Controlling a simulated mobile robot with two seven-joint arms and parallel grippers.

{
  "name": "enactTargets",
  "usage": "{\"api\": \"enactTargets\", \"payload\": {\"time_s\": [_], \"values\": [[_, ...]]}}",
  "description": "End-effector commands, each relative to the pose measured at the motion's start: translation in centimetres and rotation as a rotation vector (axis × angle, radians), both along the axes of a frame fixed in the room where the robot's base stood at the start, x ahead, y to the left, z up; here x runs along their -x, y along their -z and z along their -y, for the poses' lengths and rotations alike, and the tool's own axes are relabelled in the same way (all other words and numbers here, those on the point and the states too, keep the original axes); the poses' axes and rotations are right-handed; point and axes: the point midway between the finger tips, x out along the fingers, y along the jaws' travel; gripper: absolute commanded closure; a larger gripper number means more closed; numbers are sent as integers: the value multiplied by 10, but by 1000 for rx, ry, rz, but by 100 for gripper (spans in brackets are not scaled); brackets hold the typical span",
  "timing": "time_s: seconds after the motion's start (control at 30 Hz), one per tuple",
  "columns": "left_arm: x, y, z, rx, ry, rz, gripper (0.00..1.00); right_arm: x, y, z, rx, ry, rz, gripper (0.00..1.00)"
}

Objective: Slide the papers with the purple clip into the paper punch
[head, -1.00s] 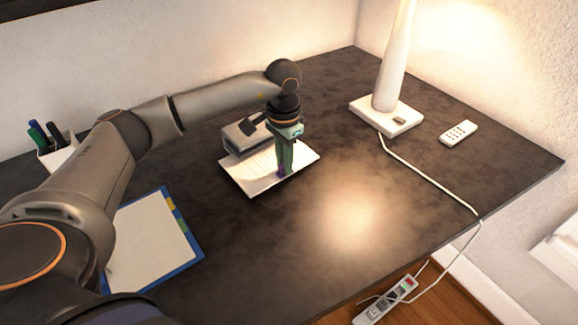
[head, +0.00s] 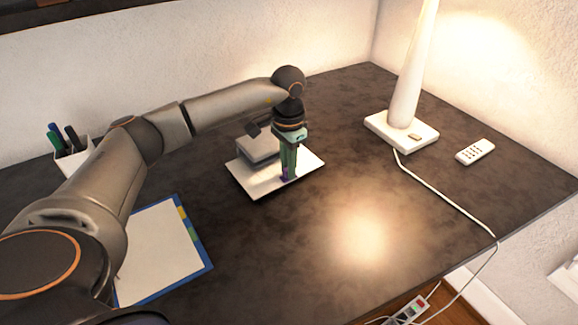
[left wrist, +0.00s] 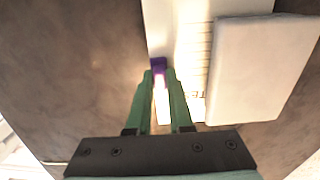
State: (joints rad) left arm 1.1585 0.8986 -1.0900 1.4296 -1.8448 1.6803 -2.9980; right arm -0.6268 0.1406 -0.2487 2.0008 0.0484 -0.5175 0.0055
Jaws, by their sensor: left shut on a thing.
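The white papers (head: 258,186) lie on the desk in the head view, with a purple clip (head: 285,176) at their front right part. My left gripper (head: 289,172) points down and is shut on the clip. The clip also shows between the fingertips in the left wrist view (left wrist: 158,64). The grey paper punch (head: 258,148) stands at the back of the papers, close to the gripper. In the left wrist view the punch (left wrist: 262,65) covers part of the printed papers (left wrist: 180,30). Whether the paper edge is inside the slot is hidden. My right gripper is not in view.
A lamp (head: 402,130) with its cord (head: 440,194) and a white remote (head: 475,152) are at the right. A blue-edged notepad (head: 160,255) lies front left, and a pen holder (head: 72,158) stands back left. The desk front of the papers is clear.

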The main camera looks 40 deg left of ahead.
Motion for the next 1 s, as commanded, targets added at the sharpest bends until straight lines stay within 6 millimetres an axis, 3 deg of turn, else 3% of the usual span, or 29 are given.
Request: {"api": "enactTargets", "payload": {"time_s": [0.03, 0.07, 0.37, 0.73, 1.0], "values": [[0, -1, 0, -1, -1, 1, 100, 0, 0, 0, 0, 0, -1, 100], [0, -1, 0, -1, -1, 1, 80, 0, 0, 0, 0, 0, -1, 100], [0, 0, 0, -1, 0, 0, 46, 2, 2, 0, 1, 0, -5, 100], [-1, -9, 0, 0, 0, 3, 46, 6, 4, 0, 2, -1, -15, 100], [-1, -63, 0, 1, 0, 7, 46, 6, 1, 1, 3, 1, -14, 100]]}}
